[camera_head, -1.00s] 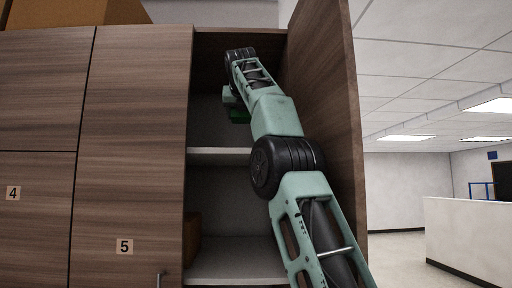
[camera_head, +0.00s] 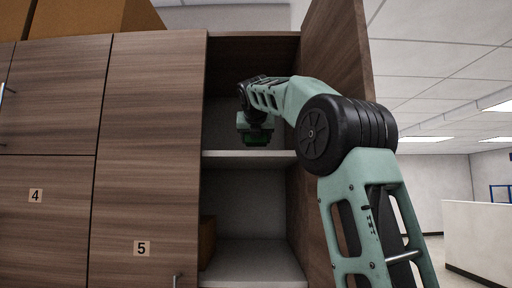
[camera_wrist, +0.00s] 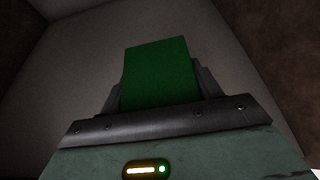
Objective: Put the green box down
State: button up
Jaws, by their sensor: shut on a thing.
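The green box (camera_wrist: 158,73) is held in my gripper (camera_wrist: 160,95), between its fingers, in the wrist view. In the head view the box (camera_head: 257,138) shows only as a dark green patch under my gripper (camera_head: 256,130), above the upper shelf (camera_head: 250,154) of the open cabinet. My gripper is shut on the box. Whether the underside of the box touches the shelf cannot be told, since the gripper hides part of it.
A brown box (camera_head: 207,240) sits at the left of the lower compartment. Closed doors (camera_head: 150,130) are on the left, and cardboard boxes (camera_head: 95,16) lie on top.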

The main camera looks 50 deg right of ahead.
aim_at(256, 144)
jog(key=shift+f, duration=1.35)
jog(key=shift+f, duration=0.15)
jog(key=o, duration=1.1)
jog(key=shift+o, duration=0.2)
jog(key=shift+a+r, duration=0.15)
jog(key=shift+r, duration=0.05)
jog(key=b+v, duration=0.3)
jog(key=v, duration=0.9)
